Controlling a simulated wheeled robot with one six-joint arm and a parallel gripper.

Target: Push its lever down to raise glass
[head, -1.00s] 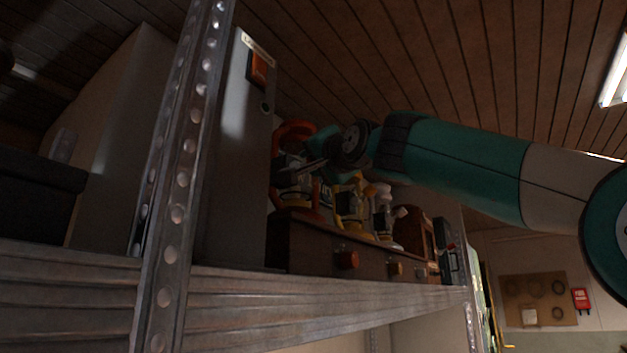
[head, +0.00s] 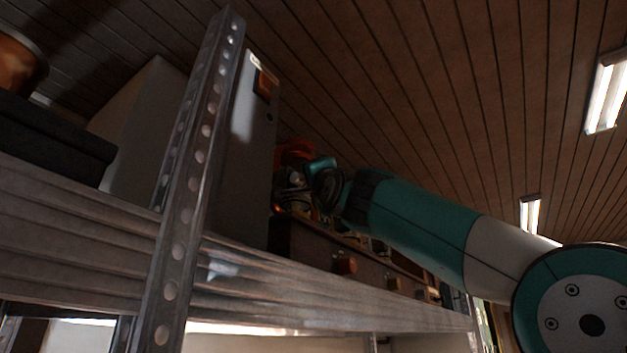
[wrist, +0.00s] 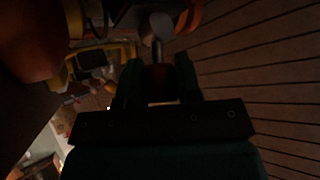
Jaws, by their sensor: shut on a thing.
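An orange lantern (head: 292,152) stands at the left of a row of lanterns on a dark wooden drawer unit (head: 305,246), partly hidden by my arm. Orange parts of it (wrist: 189,16) show at the top of the wrist view. My gripper (wrist: 159,80) is shut on the lever's reddish-brown end (wrist: 159,78), between its two dark fingers. A grey metal rod (wrist: 158,28) runs up from that end toward the lantern. In the head view my gripper (head: 306,178) is at the lantern, its fingertips hard to make out. I cannot tell where the glass stands.
A perforated metal post (head: 196,165) and a tall grey cabinet (head: 246,160) stand left of the lanterns. The shelf edge (head: 330,300) runs below. A yellow lantern (wrist: 101,55) is close by in the wrist view. The plank ceiling (head: 420,100) leaves open room above.

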